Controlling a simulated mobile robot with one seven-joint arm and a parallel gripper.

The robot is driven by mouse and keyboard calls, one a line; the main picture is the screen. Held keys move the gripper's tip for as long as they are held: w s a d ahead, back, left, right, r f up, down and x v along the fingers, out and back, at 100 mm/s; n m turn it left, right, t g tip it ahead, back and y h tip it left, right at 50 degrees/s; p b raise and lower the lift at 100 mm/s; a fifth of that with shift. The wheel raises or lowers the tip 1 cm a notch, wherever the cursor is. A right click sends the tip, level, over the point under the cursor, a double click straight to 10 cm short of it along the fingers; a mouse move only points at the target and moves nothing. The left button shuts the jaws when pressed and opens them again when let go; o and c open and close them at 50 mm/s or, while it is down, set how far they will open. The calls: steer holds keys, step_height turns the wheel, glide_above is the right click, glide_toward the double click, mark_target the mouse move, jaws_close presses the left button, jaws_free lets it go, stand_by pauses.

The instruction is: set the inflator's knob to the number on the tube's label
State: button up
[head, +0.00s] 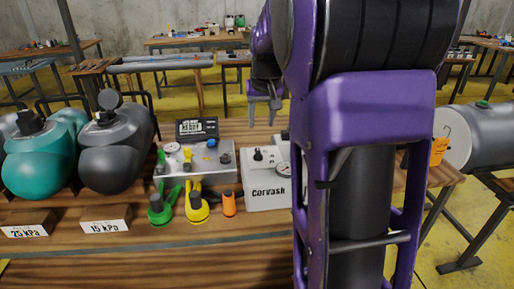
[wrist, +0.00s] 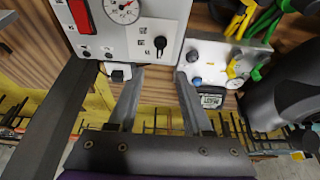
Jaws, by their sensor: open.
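The white inflator box marked Corvash (head: 266,196) stands on the bench, partly hidden by my arm. Its black knob (head: 258,155) and a round gauge (head: 285,169) show on top. In the wrist view the knob (wrist: 160,43) lies beyond my fingertips, with dial marks too small to read. A teal tube (head: 40,160) and a dark grey tube (head: 117,153) lie at the left. Signs in front read 25 kPa (head: 26,231) and 15 kPa (head: 105,226). My gripper (head: 262,110) is open and empty above the bench's back; its fingers also show in the wrist view (wrist: 160,76).
A grey box (head: 222,160) with a blue knob and a display stands left of the inflator. Green (head: 158,207), yellow (head: 197,207) and orange (head: 229,204) fittings stand before it. A grey tube (head: 480,135) with an orange tag (head: 439,151) lies at the right.

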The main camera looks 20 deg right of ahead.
mark_target(258, 151)
steer(key=b+x, duration=0.1)
steer(key=x, duration=1.3)
steer(key=shift+w+r+b, duration=0.1)
steer(key=shift+w+b, duration=0.05)
steer(key=shift+b, duration=0.2)
jaws_close()
